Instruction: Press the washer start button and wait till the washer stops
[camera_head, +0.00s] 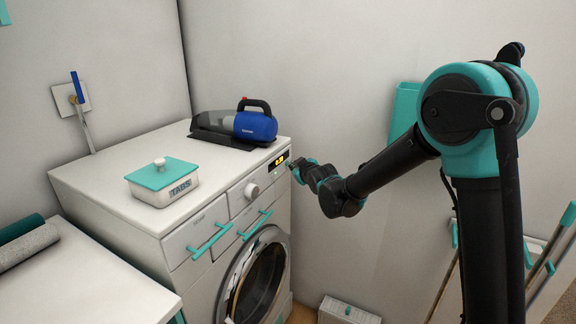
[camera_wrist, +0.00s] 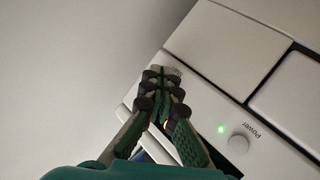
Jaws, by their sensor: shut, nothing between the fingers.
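The white washer (camera_head: 215,240) stands in the middle of the head view, with a round glass door (camera_head: 258,284), a dial (camera_head: 251,191) and a small display (camera_head: 279,161) with orange digits too small to read. My gripper (camera_head: 297,167) is at the right end of its control panel. In the wrist view my gripper (camera_wrist: 160,74) is shut and empty, its fingertips over or against the panel beside a partly covered label. The start button is not visible; the fingers may hide it. The Power button (camera_wrist: 238,143) shows beside a green light (camera_wrist: 221,129).
On the washer top are a blue handheld vacuum (camera_head: 255,126) and a white TABS box (camera_head: 164,186) with a teal lid. A white counter (camera_head: 80,275) with rolled towels is at left. A wall stands close behind.

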